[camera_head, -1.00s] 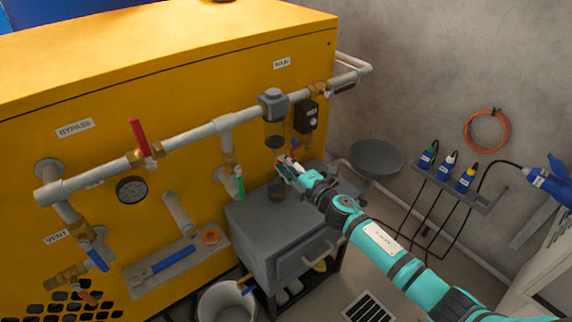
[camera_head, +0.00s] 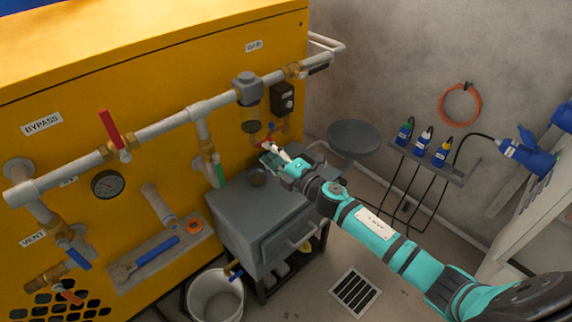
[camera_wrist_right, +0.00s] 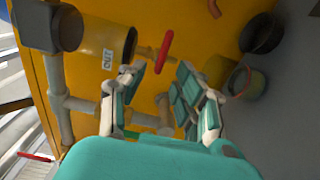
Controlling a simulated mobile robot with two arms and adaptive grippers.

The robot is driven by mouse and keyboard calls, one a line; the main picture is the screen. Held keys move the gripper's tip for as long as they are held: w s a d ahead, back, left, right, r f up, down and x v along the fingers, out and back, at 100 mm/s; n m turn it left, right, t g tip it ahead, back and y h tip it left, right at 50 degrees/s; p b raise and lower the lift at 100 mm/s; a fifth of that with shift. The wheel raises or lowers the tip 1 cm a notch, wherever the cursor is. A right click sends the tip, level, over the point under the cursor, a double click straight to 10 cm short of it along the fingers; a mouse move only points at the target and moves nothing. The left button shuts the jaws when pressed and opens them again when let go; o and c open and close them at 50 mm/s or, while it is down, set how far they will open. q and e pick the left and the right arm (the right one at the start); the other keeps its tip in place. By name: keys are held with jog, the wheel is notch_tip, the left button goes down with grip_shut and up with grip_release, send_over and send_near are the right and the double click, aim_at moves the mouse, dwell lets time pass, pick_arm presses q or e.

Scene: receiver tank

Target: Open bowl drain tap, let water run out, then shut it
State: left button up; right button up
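The filter bowl (camera_head: 251,119), an amber clear cylinder under a grey head, hangs from the pipe on the yellow machine. In the right wrist view the bowl (camera_wrist_right: 106,40) shows at upper left, with a red tap handle (camera_wrist_right: 166,51) on a short brass stem beside its end. My right gripper (camera_head: 271,154) is just below the bowl. In the right wrist view my right gripper (camera_wrist_right: 160,86) has its fingers apart, with nothing between them; the red handle lies beyond the fingertips. Whether it touches the handle cannot be told. My left gripper is not in view.
A grey cabinet (camera_head: 253,222) stands below, with a small dark cup (camera_head: 257,178) on top. A white bucket (camera_head: 215,297) is at its left. A grey round-topped stand (camera_head: 355,137) is to the right. Pipes and the red-handled bypass valve (camera_head: 112,130) run left.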

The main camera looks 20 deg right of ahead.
jog(key=v, duration=0.9)
